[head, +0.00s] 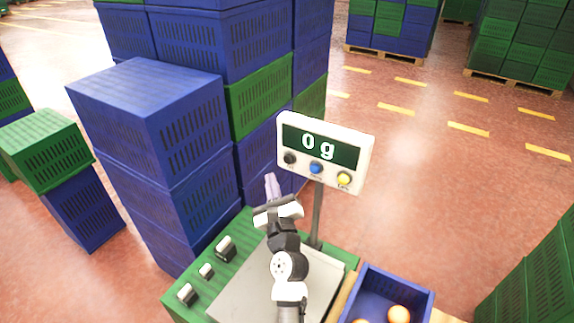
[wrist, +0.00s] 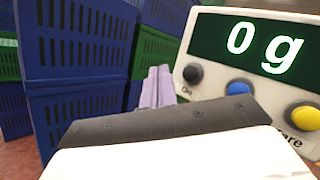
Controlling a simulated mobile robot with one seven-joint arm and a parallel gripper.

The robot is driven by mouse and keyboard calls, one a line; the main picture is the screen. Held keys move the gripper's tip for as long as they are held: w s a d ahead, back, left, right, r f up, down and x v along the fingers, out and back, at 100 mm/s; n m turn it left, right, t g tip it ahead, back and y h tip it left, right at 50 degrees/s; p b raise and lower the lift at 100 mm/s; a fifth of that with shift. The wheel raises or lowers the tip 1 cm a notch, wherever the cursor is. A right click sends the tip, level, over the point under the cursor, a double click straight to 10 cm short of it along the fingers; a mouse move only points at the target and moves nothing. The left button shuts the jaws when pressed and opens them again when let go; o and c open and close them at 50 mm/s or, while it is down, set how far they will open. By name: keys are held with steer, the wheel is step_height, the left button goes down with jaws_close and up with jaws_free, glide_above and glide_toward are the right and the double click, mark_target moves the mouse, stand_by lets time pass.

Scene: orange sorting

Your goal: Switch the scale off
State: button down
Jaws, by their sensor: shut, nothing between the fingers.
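The scale's display head (head: 325,150) stands on a grey post and reads "0 g" in lit digits. Below the screen are a black button (head: 290,158), a blue button (head: 316,167) and a yellow button (head: 344,179). In the wrist view the black button (wrist: 193,73) is nearest my fingers, with partly legible lettering under it. The scale's flat plate (head: 240,291) is below, partly hidden by my arm. My gripper (head: 271,186) is shut and empty, just left of and slightly below the black button in the head view. Its fingers (wrist: 158,86) appear apart from the panel.
Stacked blue crates (head: 150,100) and green crates stand left of and behind the scale. Several small weights (head: 206,271) lie on the green surface left of the plate. A blue crate (head: 418,292) with oranges (head: 399,314) is at the lower right. Open floor lies to the right.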

steer(key=shift+w+d+b, duration=0.4)
steer(key=shift+w+d, duration=0.3)
steer(key=shift+w, duration=0.35)
steer(key=shift+w+d+b, duration=0.4)
steer(key=shift+w+d, duration=0.3)
steer(key=shift+w, duration=0.35)
steer(key=shift+w, duration=0.1)
stand_by(0.4)
steer(key=shift+w+d, duration=0.2)
steer(key=shift+w, duration=0.05)
steer(key=shift+w+d, duration=0.35)
steer(key=shift+w, duration=0.1)
stand_by(0.8)
steer(key=shift+s+a, duration=0.1)
stand_by(0.3)
steer(key=shift+s+a+p, duration=0.3)
steer(key=shift+s+a, duration=0.15)
steer(key=shift+s, duration=0.25)
steer(key=shift+s+a+p, duration=0.65)
steer(key=shift+s+a, duration=0.05)
steer(key=shift+s, duration=0.35)
steer(key=shift+s+a+p, duration=0.65)
steer(key=shift+s+a, duration=0.05)
steer(key=shift+s, duration=0.35)
